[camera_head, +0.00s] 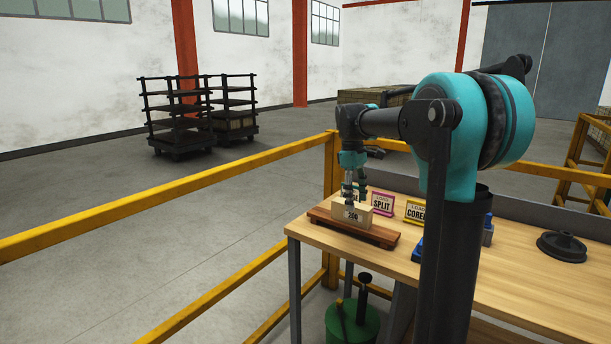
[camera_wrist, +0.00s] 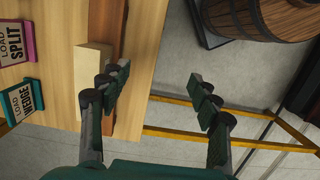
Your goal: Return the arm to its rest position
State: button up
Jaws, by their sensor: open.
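My gripper (camera_head: 355,196) points down at the left end of the wooden table (camera_head: 520,285), close to a pale block (camera_head: 352,214) marked 200. The block sits on a reddish-brown wooden board (camera_head: 385,238). In the wrist view my gripper (camera_wrist: 160,78) is open, with its fingers wide apart and nothing between them. Its left finger overlaps the pale block (camera_wrist: 90,62) in that view; I cannot tell whether they touch. The right finger appears over the floor beyond the table edge. My arm is stretched out over the table.
Signs reading SPLIT (camera_head: 383,203) and CORED (camera_head: 416,212) stand behind the board. A dark round disc (camera_head: 562,246) lies at the right. A yellow railing (camera_head: 235,195) runs beside the table. A green container (camera_head: 352,328) stands below. A barrel (camera_wrist: 270,14) shows in the wrist view.

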jog(key=s+d+f+m+t, duration=0.1)
jog(key=s+f+m, duration=0.4)
jog(key=s+f, duration=0.7)
jog(key=s+d+f+m+t+y, duration=0.1)
jog(key=s+f+m+t, duration=0.3)
jog(key=s+f, duration=0.8)
jog(key=shift+s+d+m, duration=0.7)
jog(key=shift+s+m, duration=0.2)
jog(key=shift+s, duration=0.15)
jog(key=shift+r, duration=0.1)
